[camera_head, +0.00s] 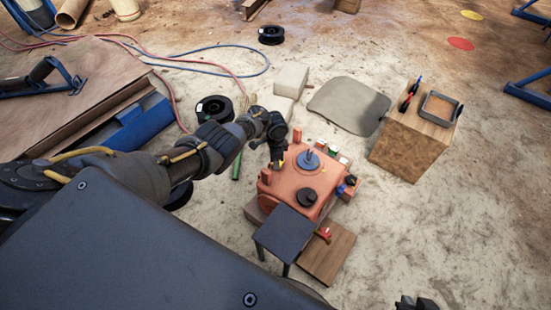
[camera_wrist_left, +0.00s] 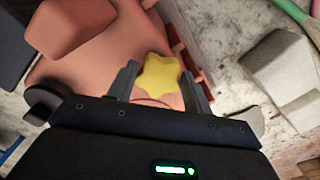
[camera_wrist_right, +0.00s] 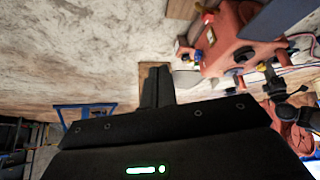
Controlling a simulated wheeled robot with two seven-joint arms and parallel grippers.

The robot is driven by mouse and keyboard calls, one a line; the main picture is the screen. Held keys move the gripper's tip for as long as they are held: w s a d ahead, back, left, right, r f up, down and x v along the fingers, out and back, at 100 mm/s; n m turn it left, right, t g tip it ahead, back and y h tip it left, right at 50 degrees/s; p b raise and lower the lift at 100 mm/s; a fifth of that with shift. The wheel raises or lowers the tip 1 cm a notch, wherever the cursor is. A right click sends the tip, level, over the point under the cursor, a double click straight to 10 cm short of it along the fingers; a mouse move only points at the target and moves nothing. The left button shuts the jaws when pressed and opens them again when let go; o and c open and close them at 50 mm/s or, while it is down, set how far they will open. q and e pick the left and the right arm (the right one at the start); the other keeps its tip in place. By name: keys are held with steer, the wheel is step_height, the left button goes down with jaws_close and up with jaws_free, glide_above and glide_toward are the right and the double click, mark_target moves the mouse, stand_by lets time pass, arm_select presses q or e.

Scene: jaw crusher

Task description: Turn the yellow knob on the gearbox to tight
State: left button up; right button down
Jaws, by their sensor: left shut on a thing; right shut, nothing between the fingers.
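The orange-red gearbox (camera_head: 318,178) sits on the floor in the middle of the head view. In the left wrist view the star-shaped yellow knob (camera_wrist_left: 159,76) is on the gearbox's surface. My left gripper (camera_head: 278,163) is at the gearbox's far left corner, and in its wrist view its two fingers stand on either side of the knob, shut on it. Only a little yellow of the knob shows in the head view. My right gripper (camera_head: 417,303) is at the bottom edge; its wrist view shows the fingers (camera_wrist_right: 157,85) together and empty, apart from the gearbox.
A dark small table (camera_head: 284,233) and a wooden board (camera_head: 327,252) are in front of the gearbox. A wooden box (camera_head: 412,144) with tools stands to the right. Pale blocks (camera_head: 291,80), a grey flat pad (camera_head: 349,105) and hoses lie behind. Floor at the lower right is clear.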

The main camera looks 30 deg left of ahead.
arm_select(q)
steer(key=o, duration=1)
arm_select(e)
steer(key=shift+s, duration=0.1)
arm_select(q)
step_height(320, 180, up, 4)
steer(key=p, duration=0.2)
steer(key=shift+f+p, duration=0.2)
steer(key=shift+p, duration=0.15)
steer(key=shift+r+p, duration=2.2)
steer(key=shift+r, duration=1.4)
arm_select(e)
steer(key=s+d+f+g, duration=0.1)
steer(key=f+g, duration=0.1)
steer(key=f, duration=0.5)
steer(key=s+d+f+g+h, duration=0.1)
steer(key=s+f, duration=0.1)
steer(key=f, duration=0.5)
steer(key=shift+m+g, duration=0.3)
steer(key=shift+g, duration=0.1)
